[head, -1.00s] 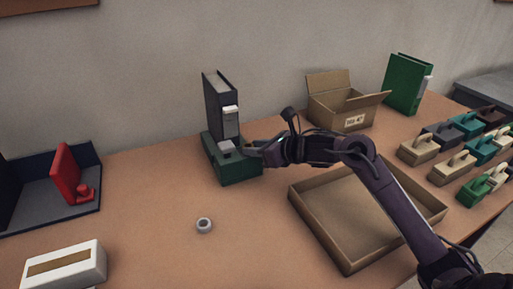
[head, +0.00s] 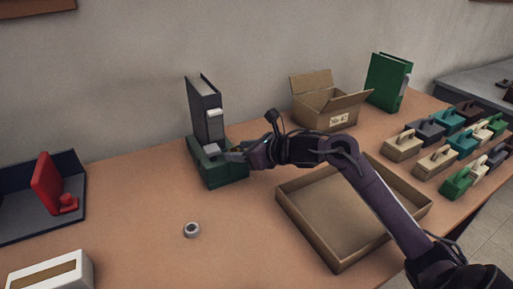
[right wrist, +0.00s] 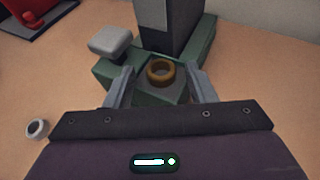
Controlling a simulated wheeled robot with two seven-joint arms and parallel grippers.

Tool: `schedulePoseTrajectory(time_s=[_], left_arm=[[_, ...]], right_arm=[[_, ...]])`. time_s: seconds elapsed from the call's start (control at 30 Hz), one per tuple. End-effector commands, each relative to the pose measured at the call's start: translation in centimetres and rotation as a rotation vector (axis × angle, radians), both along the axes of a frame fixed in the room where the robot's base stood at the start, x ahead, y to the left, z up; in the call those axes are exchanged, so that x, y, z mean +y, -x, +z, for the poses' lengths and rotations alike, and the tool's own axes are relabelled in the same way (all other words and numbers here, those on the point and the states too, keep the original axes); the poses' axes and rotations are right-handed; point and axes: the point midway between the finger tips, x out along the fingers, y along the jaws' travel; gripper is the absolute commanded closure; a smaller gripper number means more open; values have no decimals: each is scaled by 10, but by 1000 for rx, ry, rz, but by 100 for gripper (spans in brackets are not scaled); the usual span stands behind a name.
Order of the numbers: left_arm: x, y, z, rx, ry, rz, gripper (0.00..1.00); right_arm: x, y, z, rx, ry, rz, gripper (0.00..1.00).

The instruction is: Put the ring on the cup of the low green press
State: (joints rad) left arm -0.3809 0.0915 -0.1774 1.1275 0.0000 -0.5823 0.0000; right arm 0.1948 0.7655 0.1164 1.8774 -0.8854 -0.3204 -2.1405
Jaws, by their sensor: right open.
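The low green press (head: 222,177) stands in the middle of the table, with a dark upright block and a light grey pad (right wrist: 110,41). A brown ring-shaped piece (right wrist: 160,72) with a dark middle sits on the press bed in the right wrist view. I cannot tell whether it is a loose ring or the cup's rim. My right gripper (head: 231,156) is open at the press, its fingers (right wrist: 158,88) on either side of the brown piece with gaps. A small grey ring (head: 191,230) lies on the table in front of the press. My left gripper is out of view.
An empty shallow cardboard tray (head: 300,237) lies right of the press, under my right arm. An open box (head: 332,116) and a green binder-like block (head: 387,82) stand behind. Several handled blocks fill the right. A red press (head: 47,184) and white box (head: 50,274) are left.

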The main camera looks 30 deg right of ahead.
Motion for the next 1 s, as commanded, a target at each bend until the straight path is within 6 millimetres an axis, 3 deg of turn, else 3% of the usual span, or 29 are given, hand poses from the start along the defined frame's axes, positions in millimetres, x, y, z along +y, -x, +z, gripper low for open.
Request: schedulePoseTrajectory(time_s=[0.17, 0.4, 0.6, 1.0], left_arm=[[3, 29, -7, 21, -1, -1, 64], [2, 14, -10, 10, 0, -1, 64], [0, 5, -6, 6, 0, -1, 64], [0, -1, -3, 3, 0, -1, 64]], right_arm=[[0, 0, 16, 0, -4, -2, 49], [-23, 50, 29, 2, 7, 0, 49], [-36, 79, 44, 2, 3, 1, 49], [-47, 101, 56, 0, 0, 0, 49]])
